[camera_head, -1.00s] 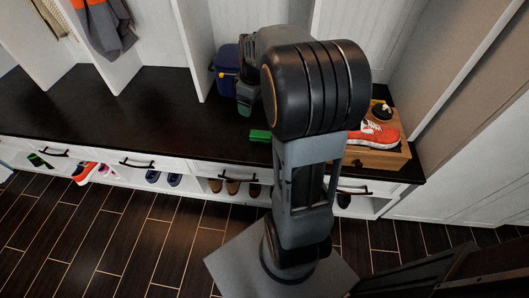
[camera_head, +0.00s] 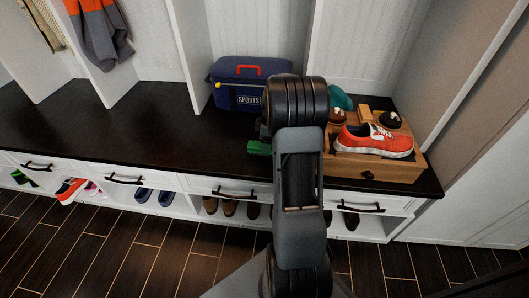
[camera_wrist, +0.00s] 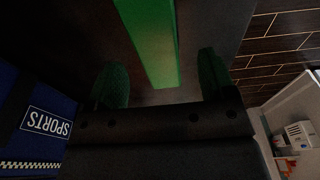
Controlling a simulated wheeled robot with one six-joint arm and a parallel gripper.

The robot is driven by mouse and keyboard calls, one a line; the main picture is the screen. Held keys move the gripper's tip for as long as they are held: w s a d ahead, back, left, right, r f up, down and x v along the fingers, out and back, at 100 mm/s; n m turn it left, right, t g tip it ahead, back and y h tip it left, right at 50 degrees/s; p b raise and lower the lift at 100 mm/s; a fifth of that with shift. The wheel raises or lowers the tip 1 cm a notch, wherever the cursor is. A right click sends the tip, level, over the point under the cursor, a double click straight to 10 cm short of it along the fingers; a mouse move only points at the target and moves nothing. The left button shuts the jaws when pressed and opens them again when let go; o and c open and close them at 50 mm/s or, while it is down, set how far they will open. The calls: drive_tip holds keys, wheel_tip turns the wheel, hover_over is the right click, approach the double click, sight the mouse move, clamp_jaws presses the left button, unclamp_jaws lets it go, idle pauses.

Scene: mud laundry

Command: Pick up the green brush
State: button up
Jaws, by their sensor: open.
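The green brush (camera_wrist: 152,38) shows in the wrist view as a long, plain green bar, running from the top edge to just short of my gripper (camera_wrist: 162,82). My gripper is open, with one green-padded finger on each side of the bar's line and visible gaps to both. In the head view the green brush (camera_head: 258,148) lies on the dark bench top near its front edge, left of my arm. My arm hides most of my gripper there. I cannot tell the height between fingers and brush.
A blue sports bag (camera_head: 240,88) stands behind the brush. A wooden shoe box (camera_head: 372,172) with an orange shoe (camera_head: 374,140) and shoe-care items stands right of my arm. The dark bench top (camera_head: 120,125) is clear to the left.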

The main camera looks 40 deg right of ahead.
drive_tip(key=shift+w+a+f+b, duration=0.15)
drive_tip(key=shift+f+b, duration=0.3)
drive_tip(key=shift+f, duration=0.45)
drive_tip(key=shift+w+f+b, duration=0.1)
drive_tip(key=shift+f+b, duration=0.35)
drive_tip(key=shift+f, duration=0.5)
drive_tip(key=shift+w+a+f+b, duration=0.15)
drive_tip(key=shift+f+b, duration=0.3)
drive_tip(key=shift+f, duration=0.45)
drive_tip(key=c, duration=1.1)
drive_tip(key=shift+r, duration=0.1)
